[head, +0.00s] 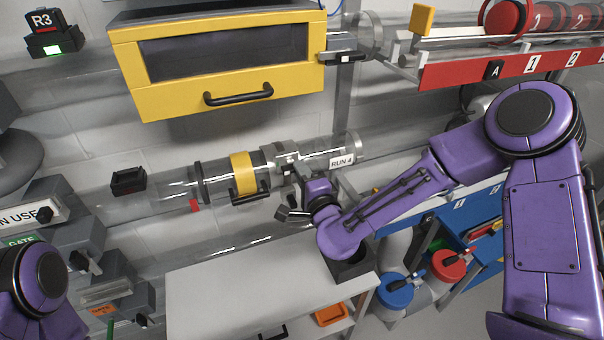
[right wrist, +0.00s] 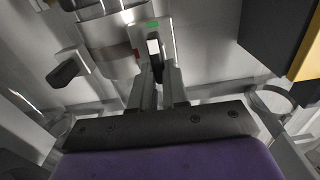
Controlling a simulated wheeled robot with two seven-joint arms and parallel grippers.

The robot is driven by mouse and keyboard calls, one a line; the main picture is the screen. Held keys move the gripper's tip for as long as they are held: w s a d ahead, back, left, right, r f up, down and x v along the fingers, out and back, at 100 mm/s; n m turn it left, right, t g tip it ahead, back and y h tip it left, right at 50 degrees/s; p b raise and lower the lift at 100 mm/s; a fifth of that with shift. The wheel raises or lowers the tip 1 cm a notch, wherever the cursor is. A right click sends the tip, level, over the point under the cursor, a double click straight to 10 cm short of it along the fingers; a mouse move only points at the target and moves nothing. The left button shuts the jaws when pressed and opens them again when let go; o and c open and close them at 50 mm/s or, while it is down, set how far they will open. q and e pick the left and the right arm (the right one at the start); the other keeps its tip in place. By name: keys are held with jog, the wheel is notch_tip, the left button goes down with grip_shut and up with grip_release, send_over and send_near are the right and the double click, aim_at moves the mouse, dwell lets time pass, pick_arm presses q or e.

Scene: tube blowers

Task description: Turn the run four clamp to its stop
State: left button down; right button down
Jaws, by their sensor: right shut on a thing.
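The run four tube is clear and carries a "RUN 4" label (head: 341,161). Its grey metal clamp (head: 283,157) sits just left of the label, beside a yellow band (head: 243,173). My right gripper (head: 297,180) reaches up to the clamp from below right. In the right wrist view, my right gripper (right wrist: 156,88) is shut on the clamp's dark lever (right wrist: 154,62), which has a pale end. A green mark (right wrist: 153,23) and a red mark (right wrist: 137,55) show near the lever. The hand partly hides the clamp in the head view. My left gripper is out of view.
A yellow-framed box (head: 220,102) with a black handle hangs above the tube. A white cabinet (head: 235,285) stands below. A red rack (head: 500,70) is at upper right, and a blue rack (head: 470,220) is at right behind my right arm.

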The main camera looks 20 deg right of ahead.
jog(key=c, duration=1.1)
grip_release()
jog(key=shift+c, duration=0.2)
jog(key=s+p, duration=0.3)
jog(key=s, duration=0.7)
jog(key=shift+s+d, duration=0.2)
jog(key=shift+s, duration=0.1)
